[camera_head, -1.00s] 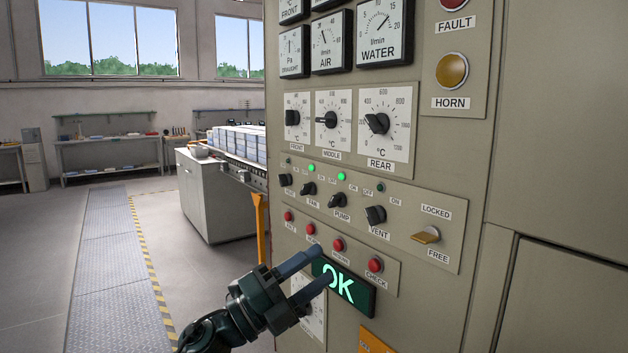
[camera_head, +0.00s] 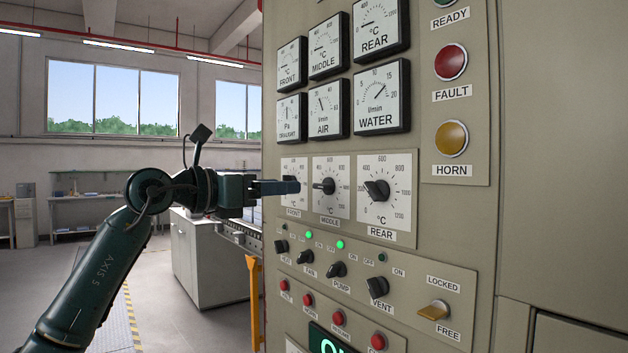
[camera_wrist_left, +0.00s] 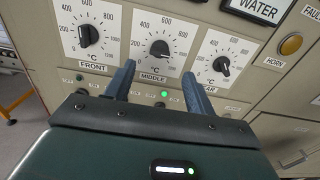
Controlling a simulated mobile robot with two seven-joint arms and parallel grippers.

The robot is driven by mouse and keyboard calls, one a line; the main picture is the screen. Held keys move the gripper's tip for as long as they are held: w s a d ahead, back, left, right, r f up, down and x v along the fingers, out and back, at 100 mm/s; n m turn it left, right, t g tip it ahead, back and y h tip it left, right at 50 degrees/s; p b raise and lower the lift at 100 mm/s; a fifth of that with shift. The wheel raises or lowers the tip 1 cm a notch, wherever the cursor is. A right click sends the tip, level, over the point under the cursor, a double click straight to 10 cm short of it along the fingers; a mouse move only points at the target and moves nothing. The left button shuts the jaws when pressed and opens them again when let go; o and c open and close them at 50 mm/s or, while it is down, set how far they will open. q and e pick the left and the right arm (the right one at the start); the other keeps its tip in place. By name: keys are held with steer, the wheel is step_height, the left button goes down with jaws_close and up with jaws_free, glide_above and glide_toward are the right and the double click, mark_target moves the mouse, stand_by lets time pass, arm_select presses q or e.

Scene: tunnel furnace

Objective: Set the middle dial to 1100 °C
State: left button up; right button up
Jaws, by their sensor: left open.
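The middle dial (camera_head: 328,187) is a black knob on a white scale plate marked in °C, between the front and rear dials. Its bar lies roughly sideways in the head view; I cannot read its exact setting. It also shows in the left wrist view (camera_wrist_left: 158,48), between and beyond my fingertips. My left gripper (camera_head: 297,186) is open and empty, raised in front of the panel at dial height. Its blue fingers (camera_wrist_left: 160,75) are spread and point at the middle dial. In the head view they cover part of the front dial. My right gripper is not in view.
The rear dial (camera_head: 376,191) is right of the middle one, and the front dial (camera_wrist_left: 88,35) is left of it. Below are black switches (camera_head: 337,270) and red buttons (camera_head: 340,318). Gauges (camera_head: 381,96) are above. Open floor lies left of the cabinet.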

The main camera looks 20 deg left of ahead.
mark_target(318, 185)
arm_select(q)
steer(key=p+x, duration=0.2)
steer(key=x, duration=0.5)
steer(key=shift+w+d+r, duration=0.1)
steer(key=shift+w+d, duration=0.35)
steer(key=shift+w, duration=0.1)
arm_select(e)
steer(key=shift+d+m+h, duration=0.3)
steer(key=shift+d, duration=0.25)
arm_select(q)
steer(key=c, duration=1)
steer(key=m, duration=0.4)
steer(key=shift+m, duration=0.3)
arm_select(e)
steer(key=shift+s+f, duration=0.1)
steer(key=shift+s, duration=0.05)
arm_select(q)
steer(key=o, duration=1)
steer(key=shift+s, duration=0.15)
